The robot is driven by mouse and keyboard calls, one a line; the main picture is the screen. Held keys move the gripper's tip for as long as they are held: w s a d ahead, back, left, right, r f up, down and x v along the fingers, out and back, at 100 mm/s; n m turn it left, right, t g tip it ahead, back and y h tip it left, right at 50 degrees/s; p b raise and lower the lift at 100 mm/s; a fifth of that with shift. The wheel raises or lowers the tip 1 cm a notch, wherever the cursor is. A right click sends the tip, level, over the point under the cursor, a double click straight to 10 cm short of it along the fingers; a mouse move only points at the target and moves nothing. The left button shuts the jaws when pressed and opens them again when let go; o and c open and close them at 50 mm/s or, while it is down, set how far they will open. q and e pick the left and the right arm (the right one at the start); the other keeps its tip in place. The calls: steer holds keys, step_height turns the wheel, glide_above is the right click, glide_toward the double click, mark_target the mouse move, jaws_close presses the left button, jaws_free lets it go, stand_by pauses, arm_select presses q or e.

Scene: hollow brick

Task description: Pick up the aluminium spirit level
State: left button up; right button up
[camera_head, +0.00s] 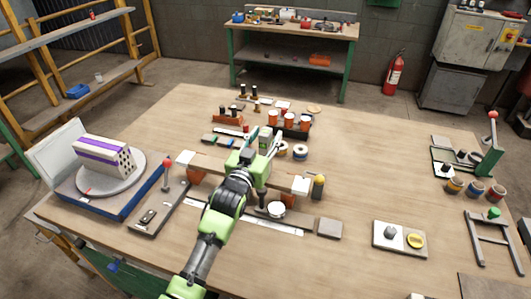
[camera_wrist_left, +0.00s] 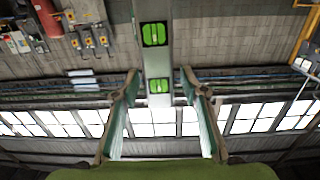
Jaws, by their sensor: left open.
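The aluminium spirit level (camera_wrist_left: 157,62) is a grey bar with two bright green vial windows. In the left wrist view it stands lengthwise between the two fingers, with a narrow gap on each side. In the head view a small grey part of it with green (camera_head: 265,138) shows at the fingers; the arm and gripper hide much of the rest. My left gripper (camera_head: 263,142) is open around the level, over the middle of the wooden table (camera_head: 350,180). Its fingers also show in the left wrist view (camera_wrist_left: 158,76). My right gripper is not in view.
A turntable (camera_head: 108,172) carrying a white and purple hollow brick stands at the left. A red-knobbed lever (camera_head: 167,162) stands close left of my arm. Orange-and-white cylinders (camera_head: 288,121) stand behind the gripper. A plate with a yellow disc (camera_head: 400,238) lies at front right.

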arm_select(q)
jaws_close()
steer(key=shift+r, duration=0.1)
